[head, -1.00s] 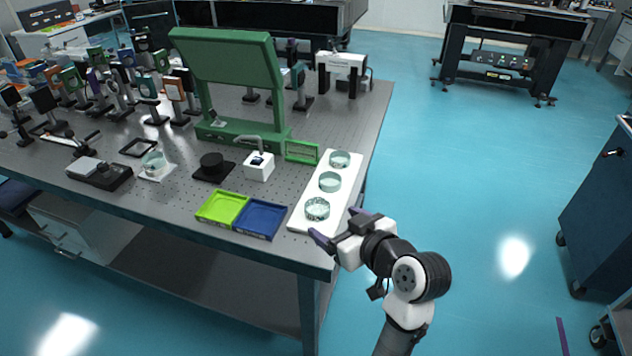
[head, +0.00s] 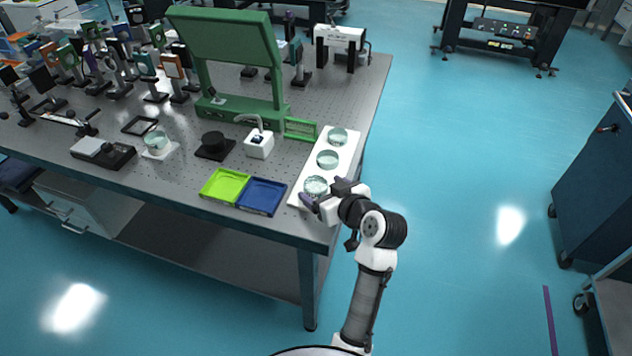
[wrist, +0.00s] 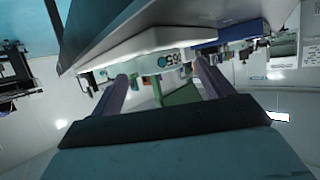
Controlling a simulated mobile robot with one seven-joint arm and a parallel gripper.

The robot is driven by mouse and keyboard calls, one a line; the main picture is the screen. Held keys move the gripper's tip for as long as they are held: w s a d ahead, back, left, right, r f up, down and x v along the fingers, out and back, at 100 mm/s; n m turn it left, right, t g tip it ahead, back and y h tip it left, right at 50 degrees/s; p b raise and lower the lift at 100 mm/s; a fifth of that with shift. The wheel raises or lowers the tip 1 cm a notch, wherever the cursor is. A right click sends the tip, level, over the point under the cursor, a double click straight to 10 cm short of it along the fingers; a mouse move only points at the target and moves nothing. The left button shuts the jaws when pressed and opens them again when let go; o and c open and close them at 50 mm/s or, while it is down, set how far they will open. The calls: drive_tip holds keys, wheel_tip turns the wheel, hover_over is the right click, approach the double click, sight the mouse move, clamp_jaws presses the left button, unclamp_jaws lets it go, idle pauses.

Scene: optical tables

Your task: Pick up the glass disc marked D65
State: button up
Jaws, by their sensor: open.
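Three glass discs stand in a row on a white tray (head: 349,150) at the table's right edge: a far one (head: 337,136), a middle one (head: 327,160) and a near one (head: 315,186). My gripper (head: 325,193) is open at the near disc, with one purple finger on either side of its front. In the upside-down wrist view, a pale disc (wrist: 172,62) shows between and beyond the open fingers (wrist: 161,68). Markings on the discs are too small to read in the head view. Contact cannot be told.
A lime tray (head: 224,185) and a blue tray (head: 262,196) lie left of the white tray. A green frame (head: 230,55), a white block (head: 259,144) and a black round piece (head: 213,143) stand behind. Open floor lies to the right.

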sight(316, 186)
drive_tip(key=shift+x, duration=1.45)
drive_tip(key=c, duration=1.1)
drive_tip(key=shift+r, duration=0.1)
drive_tip(key=shift+c, duration=0.2)
drive_tip(key=shift+r, duration=0.1)
